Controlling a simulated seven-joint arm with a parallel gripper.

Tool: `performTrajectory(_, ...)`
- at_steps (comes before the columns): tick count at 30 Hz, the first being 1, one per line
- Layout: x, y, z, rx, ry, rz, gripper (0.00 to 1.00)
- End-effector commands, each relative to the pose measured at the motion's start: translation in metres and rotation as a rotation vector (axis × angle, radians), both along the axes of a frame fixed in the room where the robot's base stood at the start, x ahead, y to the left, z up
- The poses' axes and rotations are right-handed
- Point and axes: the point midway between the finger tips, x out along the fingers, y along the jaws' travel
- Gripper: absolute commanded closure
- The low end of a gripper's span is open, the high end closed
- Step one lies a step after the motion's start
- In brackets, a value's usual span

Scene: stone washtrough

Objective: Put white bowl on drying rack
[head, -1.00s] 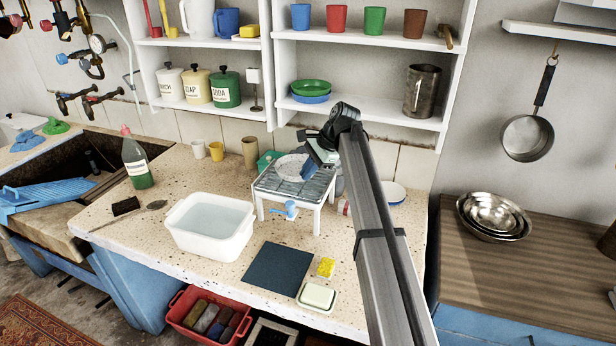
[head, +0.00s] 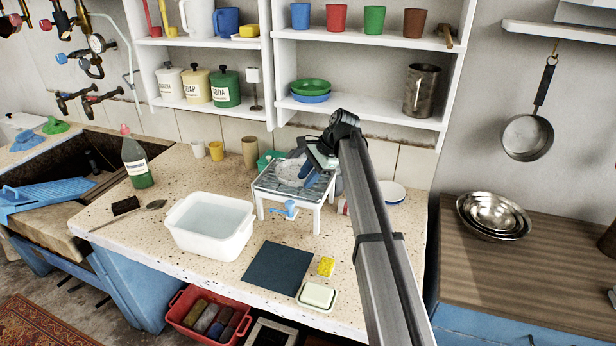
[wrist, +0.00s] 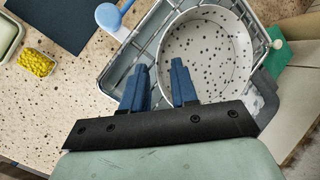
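The white bowl (head: 288,170), speckled inside, sits in the drying rack (head: 266,190), a grey wire tray on a white stand. In the wrist view the bowl (wrist: 205,50) lies within the rack (wrist: 112,82), near its far end, and looks about level. My gripper (head: 316,172) is at the bowl's right side in the head view. In the wrist view my gripper (wrist: 161,82) has its blue fingers apart with a clear gap. The right finger overlaps the bowl's near wall and the left one is outside it. Whether a finger touches the bowl is unclear.
A white basin of water (head: 211,226) stands left of the rack. A dark mat (head: 277,269), a yellow sponge (head: 326,267) and a soap dish (head: 318,296) lie in front. Cups and a green container are behind; shelves (head: 360,113) hang above.

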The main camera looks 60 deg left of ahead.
Motion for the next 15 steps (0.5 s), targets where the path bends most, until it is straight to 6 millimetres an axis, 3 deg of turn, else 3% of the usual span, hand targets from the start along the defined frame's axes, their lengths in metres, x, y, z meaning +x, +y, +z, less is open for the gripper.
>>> performTrajectory(7,0.006,-0.003,0.014,0.001,-0.001,-0.001,0.72)
performTrajectory(15,0.026,-0.015,0.057,0.002,-0.001,-0.001,0.72)
